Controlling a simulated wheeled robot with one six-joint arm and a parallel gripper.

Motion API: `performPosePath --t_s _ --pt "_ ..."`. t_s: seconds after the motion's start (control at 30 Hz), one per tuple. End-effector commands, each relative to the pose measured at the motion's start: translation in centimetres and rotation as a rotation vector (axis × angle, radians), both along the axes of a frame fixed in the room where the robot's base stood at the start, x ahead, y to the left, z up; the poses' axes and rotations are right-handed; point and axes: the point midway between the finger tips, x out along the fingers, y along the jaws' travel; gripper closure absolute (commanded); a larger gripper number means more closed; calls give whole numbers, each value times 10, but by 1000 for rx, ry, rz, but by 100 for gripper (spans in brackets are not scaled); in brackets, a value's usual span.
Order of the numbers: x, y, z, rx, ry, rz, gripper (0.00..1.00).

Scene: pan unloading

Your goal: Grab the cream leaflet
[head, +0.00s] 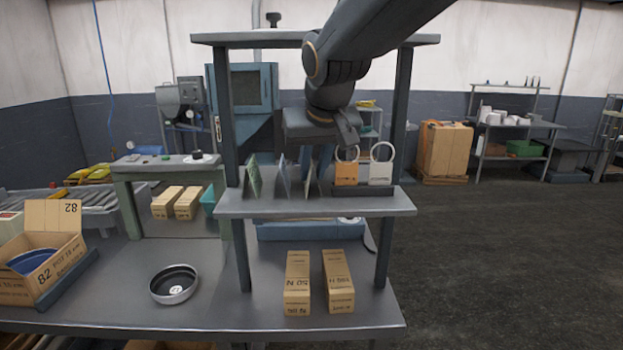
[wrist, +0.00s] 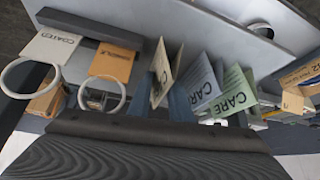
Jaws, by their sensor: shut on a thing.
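The cream leaflet (head: 309,181) stands upright on the raised shelf, rightmost of three folded leaflets. In the wrist view the cream leaflet (wrist: 159,88) is pinched between blue fingers. My gripper (head: 317,166) reaches down over the shelf from above and is shut on it; it also shows in the wrist view (wrist: 170,88). The fingers hide part of the leaflet. A blue-grey leaflet (head: 282,178) and a green leaflet (head: 253,176) stand to its left, apart from the fingers. The wrist view shows "CARE" on the blue-grey leaflet (wrist: 201,86) and the green one (wrist: 235,93).
An orange tag (head: 346,173) and a white tag (head: 381,173), each with a ring, stand close right of my gripper. The shelf (head: 230,205) has posts and a top board (head: 225,39). Below are two cartons (head: 298,283) and a round pan (head: 174,284).

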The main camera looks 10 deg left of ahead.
Motion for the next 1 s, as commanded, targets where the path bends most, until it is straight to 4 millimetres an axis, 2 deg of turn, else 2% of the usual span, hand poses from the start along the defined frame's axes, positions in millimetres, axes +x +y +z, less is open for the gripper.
performPosePath --t_s 0.23,0.4,1.0 --pt "0 0 3 0 0 0 100" --pt "1 0 15 2 -1 0 100" --pt "-90 -41 14 1 -2 1 100"
